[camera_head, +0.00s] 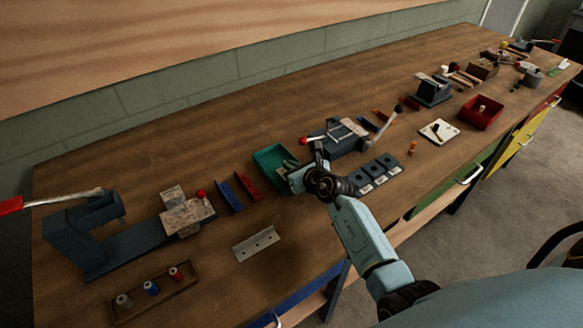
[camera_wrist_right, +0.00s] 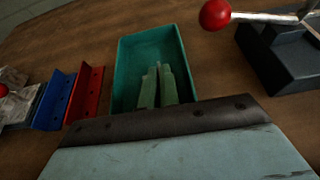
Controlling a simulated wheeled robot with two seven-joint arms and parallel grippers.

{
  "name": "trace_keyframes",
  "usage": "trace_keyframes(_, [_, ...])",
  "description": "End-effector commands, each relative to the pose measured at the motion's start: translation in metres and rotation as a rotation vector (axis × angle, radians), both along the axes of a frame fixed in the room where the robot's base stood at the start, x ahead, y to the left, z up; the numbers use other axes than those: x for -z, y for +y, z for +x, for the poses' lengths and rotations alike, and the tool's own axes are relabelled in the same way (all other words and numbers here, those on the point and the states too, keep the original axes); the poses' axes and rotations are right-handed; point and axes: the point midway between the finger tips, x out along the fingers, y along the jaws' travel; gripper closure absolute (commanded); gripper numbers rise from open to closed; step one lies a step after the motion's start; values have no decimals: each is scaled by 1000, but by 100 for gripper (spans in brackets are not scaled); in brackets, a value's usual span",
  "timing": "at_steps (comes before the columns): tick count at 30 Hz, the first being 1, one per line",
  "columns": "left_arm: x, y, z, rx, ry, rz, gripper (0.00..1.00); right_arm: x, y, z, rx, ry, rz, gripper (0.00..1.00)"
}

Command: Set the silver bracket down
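The silver bracket (camera_head: 256,243), an angled strip with holes, lies on the wooden bench near its front edge. Nothing holds it. My right gripper (camera_head: 291,165) is up and to the right of it in the head view, clear of it, at the green bin (camera_head: 262,157). In the right wrist view the two fingertips (camera_wrist_right: 156,68) show close together in front of the green bin (camera_wrist_right: 123,60), with nothing visible between them. Whether they touch is not clear. My left gripper is not in view.
A blue bracket (camera_head: 229,196) and a red bracket (camera_head: 247,185) stand beside the bin. A vise with a red knob (camera_head: 187,217) and a rack of spools (camera_head: 152,290) are at left. Another clamp (camera_head: 340,137) and dark blocks (camera_head: 374,172) are at right. Bench around the silver bracket is clear.

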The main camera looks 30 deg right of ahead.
Motion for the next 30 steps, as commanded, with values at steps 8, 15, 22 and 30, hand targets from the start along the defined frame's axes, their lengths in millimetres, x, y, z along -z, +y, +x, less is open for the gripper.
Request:
trace_keyframes(8, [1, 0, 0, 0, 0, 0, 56, 2, 0, 0, 0, 0, 0, 91])
trace_keyframes(15, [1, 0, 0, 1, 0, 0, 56, 2, 0, 0, 0, 0, 0, 75])
trace_keyframes(22, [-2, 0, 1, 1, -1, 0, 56, -3, 0, 0, 0, 0, 0, 75])
trace_keyframes(30, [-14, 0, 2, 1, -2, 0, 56, -17, -5, -38, -1, 2, -2, 75])
